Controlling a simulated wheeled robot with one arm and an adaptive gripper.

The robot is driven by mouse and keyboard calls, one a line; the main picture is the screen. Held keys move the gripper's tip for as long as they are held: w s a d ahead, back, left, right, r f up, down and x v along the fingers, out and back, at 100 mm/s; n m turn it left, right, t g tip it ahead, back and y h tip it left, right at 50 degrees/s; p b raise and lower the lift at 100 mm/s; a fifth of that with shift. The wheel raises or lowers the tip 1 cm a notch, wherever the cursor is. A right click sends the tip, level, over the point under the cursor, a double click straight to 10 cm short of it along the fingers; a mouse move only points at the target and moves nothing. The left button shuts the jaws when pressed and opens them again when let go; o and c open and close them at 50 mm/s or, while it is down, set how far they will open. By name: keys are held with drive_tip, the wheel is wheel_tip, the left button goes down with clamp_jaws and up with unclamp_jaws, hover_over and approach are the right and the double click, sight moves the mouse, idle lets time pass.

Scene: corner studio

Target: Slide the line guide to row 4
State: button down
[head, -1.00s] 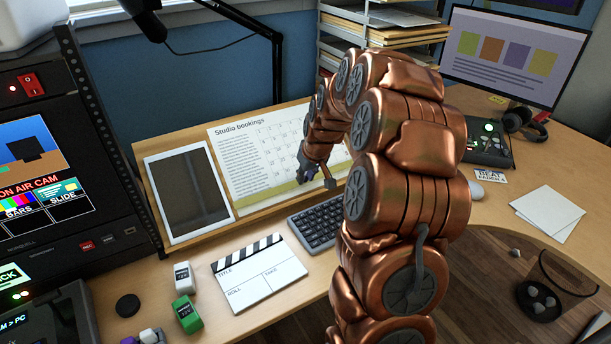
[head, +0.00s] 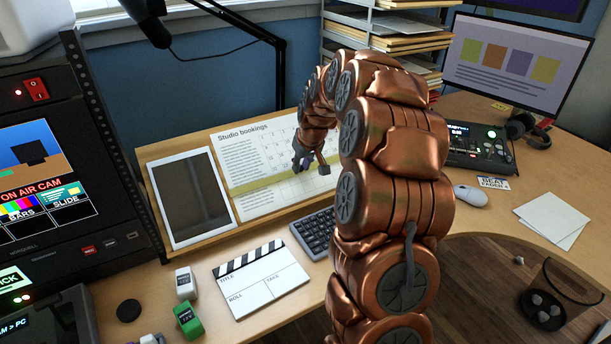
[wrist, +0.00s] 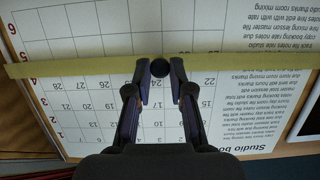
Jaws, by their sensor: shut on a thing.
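The line guide is a yellow-green strip (head: 258,181) lying across the Studio bookings board (head: 250,157). The strip also shows in the wrist view (wrist: 80,67), running nearly level, with a round dark knob (wrist: 160,67) on it. My gripper (wrist: 160,76) has its two fingers on either side of this knob and is shut on it. In the head view my gripper (head: 311,167) is at the strip, partly hidden by my arm. In the wrist view the board is upside down; the strip's left end lies just below the row number 5 (wrist: 22,55).
A dark tablet (head: 192,197) lies left of the board. A keyboard (head: 316,232) and a clapperboard (head: 260,277) lie in front. Paper shelves (head: 385,40) stand behind, and a microphone arm (head: 279,75) stands behind the board.

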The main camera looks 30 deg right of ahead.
drive_tip(key=shift+w+r, duration=0.55)
drive_tip(key=shift+w, duration=0.2)
drive_tip(key=c, duration=1)
unclamp_jaws()
drive_tip(key=v, duration=1.2)
